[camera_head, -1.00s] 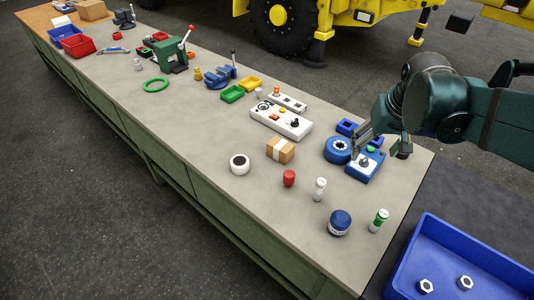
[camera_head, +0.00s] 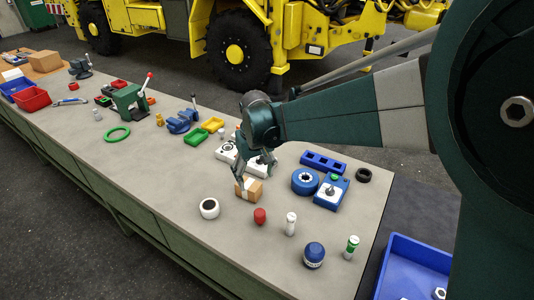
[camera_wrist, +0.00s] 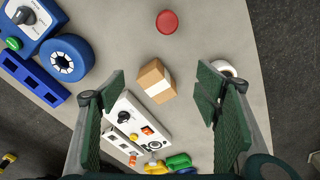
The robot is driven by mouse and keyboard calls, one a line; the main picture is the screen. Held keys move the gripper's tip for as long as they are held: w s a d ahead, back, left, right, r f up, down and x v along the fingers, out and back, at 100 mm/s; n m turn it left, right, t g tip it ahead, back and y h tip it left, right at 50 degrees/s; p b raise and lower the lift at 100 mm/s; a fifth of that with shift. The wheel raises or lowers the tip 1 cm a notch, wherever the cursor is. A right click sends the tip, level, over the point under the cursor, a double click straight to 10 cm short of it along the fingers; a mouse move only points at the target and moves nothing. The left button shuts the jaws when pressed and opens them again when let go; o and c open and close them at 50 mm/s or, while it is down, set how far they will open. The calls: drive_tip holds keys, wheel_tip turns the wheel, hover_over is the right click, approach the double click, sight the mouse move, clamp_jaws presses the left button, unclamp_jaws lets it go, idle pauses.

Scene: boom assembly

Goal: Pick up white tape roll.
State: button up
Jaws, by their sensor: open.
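The white tape roll (camera_head: 209,208) is a white ring with a dark centre. It lies on the grey bench near the front edge, left of a small cardboard box (camera_head: 249,190). In the wrist view the white tape roll (camera_wrist: 225,67) shows at the right, partly hidden behind the right finger. My gripper (camera_head: 256,176) is open and empty above the bench by the cardboard box, to the right of the roll. In the wrist view the box sits between and beyond the spread fingers of my gripper (camera_wrist: 161,80).
A red knob (camera_head: 260,216), a white cylinder (camera_head: 291,223) and a dark blue jar (camera_head: 314,255) stand right of the roll. A white control box (camera_head: 226,152) lies behind my gripper. A blue round part (camera_head: 305,181) is further right. The bench left of the roll is clear.

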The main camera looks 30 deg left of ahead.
sight(209, 205)
drive_tip(key=s+a+f+n, duration=0.1)
drive_tip(key=s+a+f, duration=0.2)
drive_tip(key=a, duration=0.2)
drive_tip(key=s+a+f+p, duration=0.1)
drive_tip(key=s+a+f, duration=0.2)
drive_tip(key=a, duration=0.2)
drive_tip(key=s+a+f+n+h, duration=0.1)
drive_tip(key=s+a+f, duration=0.2)
drive_tip(key=a, duration=0.3)
drive_tip(key=shift+s+f+n+g+p, duration=0.3)
drive_tip(key=shift+s+f+g+p, duration=0.1)
drive_tip(key=shift+s, duration=0.2)
drive_tip(key=shift+f, duration=1.25)
drive_tip(key=shift+f, duration=0.1)
drive_tip(key=shift+w+f+b, duration=0.1)
drive_tip(key=shift+f+b, duration=0.35)
drive_tip(key=shift+f, duration=2.05)
drive_tip(key=shift+c, duration=0.6)
drive_tip(key=c, duration=0.9)
